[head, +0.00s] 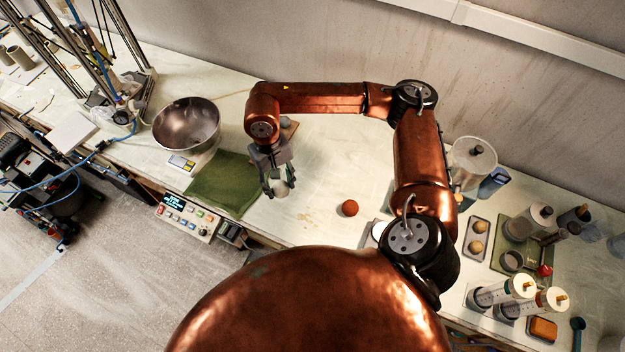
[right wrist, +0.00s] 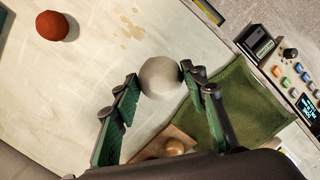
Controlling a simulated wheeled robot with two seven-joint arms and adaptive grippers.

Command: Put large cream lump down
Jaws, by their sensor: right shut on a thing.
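The large cream lump (head: 281,188) is a pale round ball between the fingertips of my right gripper (head: 278,186). My right gripper is shut on it, at the right edge of the green mat. In the right wrist view the lump (right wrist: 161,77) sits between the two green-padded fingers (right wrist: 158,85). I cannot tell whether its underside touches the table. My left gripper does not show.
A green mat (head: 222,183) lies left of the lump, with a metal bowl (head: 187,124) on a scale behind it. A red-brown ball (head: 349,208) lies to the right on the table. A small board (right wrist: 152,150) with a tan ball (right wrist: 174,147) shows near the gripper. Table between the lump and red-brown ball is clear.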

